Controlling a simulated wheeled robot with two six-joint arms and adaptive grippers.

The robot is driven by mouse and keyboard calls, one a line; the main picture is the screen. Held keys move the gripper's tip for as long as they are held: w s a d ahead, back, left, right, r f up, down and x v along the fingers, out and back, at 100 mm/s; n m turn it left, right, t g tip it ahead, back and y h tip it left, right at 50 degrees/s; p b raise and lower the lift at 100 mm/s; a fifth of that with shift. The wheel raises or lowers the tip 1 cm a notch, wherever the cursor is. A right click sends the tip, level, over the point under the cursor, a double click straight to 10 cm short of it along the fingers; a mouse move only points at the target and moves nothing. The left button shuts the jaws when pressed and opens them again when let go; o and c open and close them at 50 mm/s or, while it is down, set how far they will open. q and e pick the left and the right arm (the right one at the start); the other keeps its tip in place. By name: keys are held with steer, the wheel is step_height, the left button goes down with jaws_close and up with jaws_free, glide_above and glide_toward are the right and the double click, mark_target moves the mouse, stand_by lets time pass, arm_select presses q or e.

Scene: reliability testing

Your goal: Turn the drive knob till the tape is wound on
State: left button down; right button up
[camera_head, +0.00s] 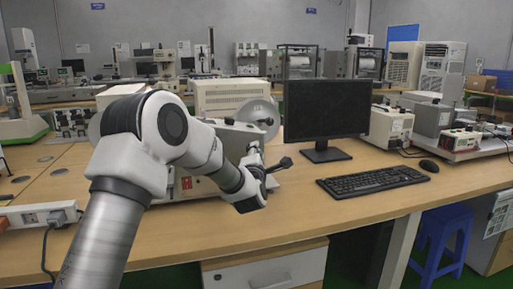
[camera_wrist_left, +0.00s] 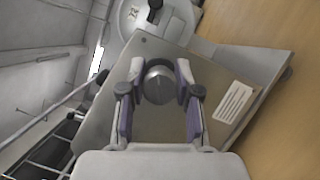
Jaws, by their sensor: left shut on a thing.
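The drive knob (camera_wrist_left: 158,86) is a round grey knob on the flat panel of a machine in the left wrist view. My left gripper (camera_wrist_left: 158,78) has one finger on each side of the knob and is shut on it. In the head view my left gripper (camera_head: 278,165) is at the machine's right end, and the knob cannot be made out there. The machine (camera_head: 230,127) is partly hidden behind my arm. A pale round reel (camera_head: 258,114) stands at its back and also shows at the top of the wrist view (camera_wrist_left: 135,16). The tape itself cannot be made out. My right gripper is not in view.
A black monitor (camera_head: 327,108), a keyboard (camera_head: 374,182) and a mouse (camera_head: 429,166) stand right of the machine. A power strip (camera_head: 38,214) lies at the left front.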

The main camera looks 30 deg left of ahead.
arm_select(q)
steer(key=m+p, duration=0.2)
steer(key=m+g+h+p, duration=0.1)
steer(key=m+p, duration=0.1)
steer(key=m+g+p, duration=0.1)
steer(key=m+p, duration=0.1)
steer(key=shift+r, duration=0.25)
steer(key=shift+f+m+g+h+p, duration=0.45)
steer(key=shift+m+p, duration=0.45)
steer(key=shift+p, duration=0.55)
steer(key=shift+r, duration=0.1)
steer(key=c, duration=0.8)
jaws_free()
steer(key=shift+d, duration=0.1)
steer(key=v, duration=1.2)
